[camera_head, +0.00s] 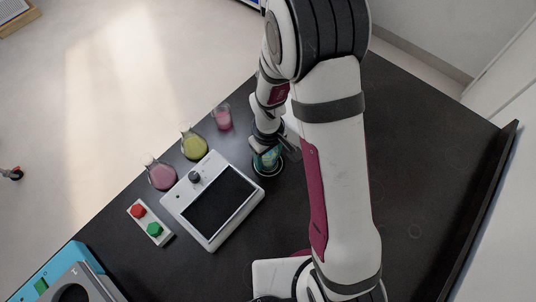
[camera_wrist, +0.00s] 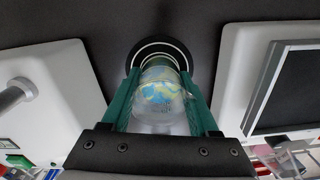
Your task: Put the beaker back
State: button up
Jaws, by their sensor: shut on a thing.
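A clear beaker (camera_wrist: 163,112) with blue, green and yellow content sits between the teal fingers of my gripper (camera_wrist: 162,92) in the wrist view. The gripper is shut on it. In the head view the beaker (camera_head: 268,160) is partly hidden by my gripper (camera_head: 267,148). It is at a round black ringed spot (camera_wrist: 143,48) on the dark table. The ring shows around and beyond the beaker; I cannot tell whether the base touches it.
A white device with a dark screen (camera_head: 218,201) lies left of my gripper. The table's right side (camera_head: 430,170) is clear.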

aim_at(272, 151)
jog(key=shift+r, duration=0.1)
grip_shut()
jog(key=shift+r, duration=0.3)
jog(key=r, duration=0.2)
jog(key=d+r, duration=0.1)
jog(key=r, duration=0.1)
jog(key=s+d+r, duration=0.3)
jog(key=d+r, duration=0.3)
jog(key=d, duration=0.4)
jog(key=w+a+r+n, duration=0.1)
jog(key=w+a+n, duration=0.3)
jog(key=w+a, duration=0.9)
jog(key=w+a+f+n, duration=0.2)
jog(key=w+a+n, duration=0.25)
jog(key=w, duration=0.55)
jog(key=f, duration=0.6)
jog(key=d+f, duration=0.1)
jog(key=f, duration=0.3)
